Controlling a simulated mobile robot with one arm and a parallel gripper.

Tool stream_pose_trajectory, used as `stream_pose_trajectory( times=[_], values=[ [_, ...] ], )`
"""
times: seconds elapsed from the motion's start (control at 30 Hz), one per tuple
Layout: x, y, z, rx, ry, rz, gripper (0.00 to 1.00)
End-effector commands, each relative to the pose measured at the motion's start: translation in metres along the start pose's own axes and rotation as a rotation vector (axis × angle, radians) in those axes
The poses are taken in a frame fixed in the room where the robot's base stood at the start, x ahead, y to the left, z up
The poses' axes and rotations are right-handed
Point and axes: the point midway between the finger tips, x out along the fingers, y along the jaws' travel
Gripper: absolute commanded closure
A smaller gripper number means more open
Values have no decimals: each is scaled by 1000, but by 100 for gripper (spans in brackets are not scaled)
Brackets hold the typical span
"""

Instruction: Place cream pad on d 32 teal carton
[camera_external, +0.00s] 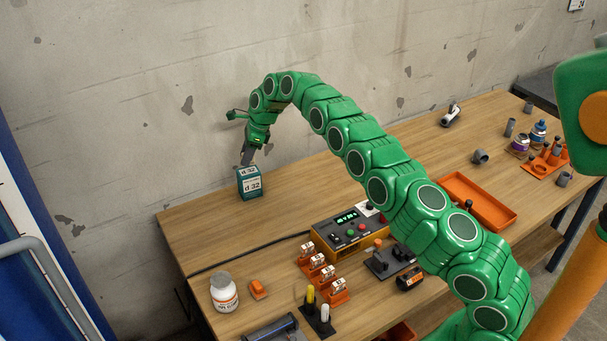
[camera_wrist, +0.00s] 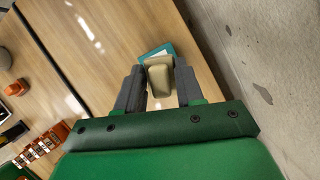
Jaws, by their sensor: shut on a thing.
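The teal carton (camera_external: 250,184) with white "d 32" labels stands upright on the wooden table near its back left edge. My gripper (camera_external: 247,158) is directly above the carton in the outside view. In the wrist view my gripper (camera_wrist: 160,88) is shut on the cream pad (camera_wrist: 159,74), which sits between its two grey fingers. A teal corner of the carton (camera_wrist: 150,54) shows behind the pad. The pad hides most of the carton there, and I cannot tell whether the two touch. The pad is not clearly visible in the outside view.
A white bottle (camera_external: 224,292) and a small orange block (camera_external: 258,289) stand at the front left. A control box (camera_external: 350,229) and several orange holders (camera_external: 322,268) are mid-table. An orange tray (camera_external: 477,201) lies to the right. The wall (camera_external: 190,90) rises behind the carton.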

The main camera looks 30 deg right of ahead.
Motion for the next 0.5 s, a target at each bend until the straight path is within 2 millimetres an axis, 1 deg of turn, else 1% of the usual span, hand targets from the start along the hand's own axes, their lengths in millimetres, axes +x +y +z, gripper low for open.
stream_pose_trajectory(
  times=[0.2,0.3,0.5],
  values=[
    [20,1,-7,0,1,3,92],
    [27,1,-10,-1,1,2,92],
    [28,0,-11,-1,0,0,92]
  ],
)
